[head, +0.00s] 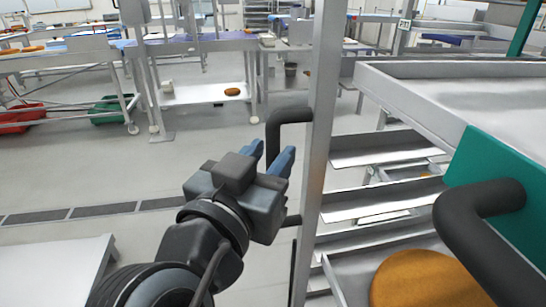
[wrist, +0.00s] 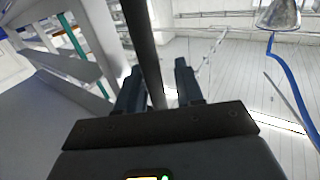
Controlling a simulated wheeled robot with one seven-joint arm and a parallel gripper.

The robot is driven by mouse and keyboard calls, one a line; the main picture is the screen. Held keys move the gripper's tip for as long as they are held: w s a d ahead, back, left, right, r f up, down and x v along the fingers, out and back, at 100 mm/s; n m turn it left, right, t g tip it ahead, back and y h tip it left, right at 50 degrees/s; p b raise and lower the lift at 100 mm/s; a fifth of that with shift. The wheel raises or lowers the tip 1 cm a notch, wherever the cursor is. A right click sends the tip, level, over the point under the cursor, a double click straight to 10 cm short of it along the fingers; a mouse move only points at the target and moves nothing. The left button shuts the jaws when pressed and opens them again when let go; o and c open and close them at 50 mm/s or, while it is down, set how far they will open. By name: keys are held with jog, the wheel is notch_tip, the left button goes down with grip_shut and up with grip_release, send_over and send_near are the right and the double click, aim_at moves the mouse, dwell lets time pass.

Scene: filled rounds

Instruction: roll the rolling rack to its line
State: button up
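The rolling rack is a tall metal frame with a grey upright post (head: 321,110), several shelves (head: 385,200) and a green panel (head: 490,185). A black handle (head: 288,115) stands off the post's left side; its middle is hidden behind my gripper. My gripper (head: 268,157) is at this handle, left of the post, with its blue-grey fingers apart. In the wrist view a black bar (wrist: 142,40), seemingly the handle, runs between the two open fingers, with a gap to the right finger. I cannot tell whether it touches the left one. The rack's line cannot be made out for certain.
A round orange-brown item (head: 425,280) lies on a rack shelf. Another black handle (head: 470,215) is at the right. A low pale surface (head: 50,275) is at the lower left. A dark floor drain (head: 100,210) crosses open grey floor. Steel tables (head: 65,60) stand behind.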

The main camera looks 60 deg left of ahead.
jog(key=shift+o, duration=0.7)
jog(key=shift+d, duration=0.1)
jog(key=b+v, duration=0.1)
jog(key=v, duration=0.6)
jog(key=shift+s+d, duration=0.15)
jog(key=shift+s, duration=0.25)
